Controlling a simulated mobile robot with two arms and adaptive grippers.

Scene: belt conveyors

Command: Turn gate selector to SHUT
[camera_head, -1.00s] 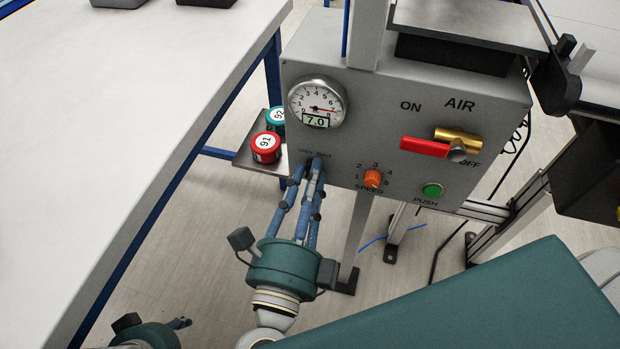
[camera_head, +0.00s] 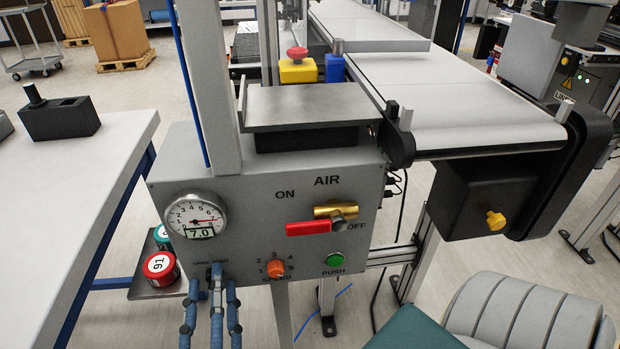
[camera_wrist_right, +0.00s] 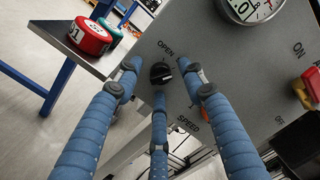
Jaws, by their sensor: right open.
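The gate selector is a small black knob (camera_wrist_right: 160,72) on the grey panel. In the right wrist view the word OPEN shows at its upper left; a second label is mostly hidden by a finger. I cannot tell clearly which way the knob points. My right gripper (camera_head: 212,285) is open at the panel's lower left corner. In the right wrist view its three blue fingers (camera_wrist_right: 158,90) are spread around the knob, with no clear grip on it. In the head view the fingers hide the knob. My left gripper is not in view.
The control panel (camera_head: 300,215) also carries a gauge (camera_head: 195,217) reading 7.0, a red air lever (camera_head: 308,228), an orange speed knob (camera_head: 275,268) and a green button (camera_head: 335,260). Red (camera_head: 160,266) and teal round containers sit on a shelf left of it. A white table (camera_head: 70,185) stands left.

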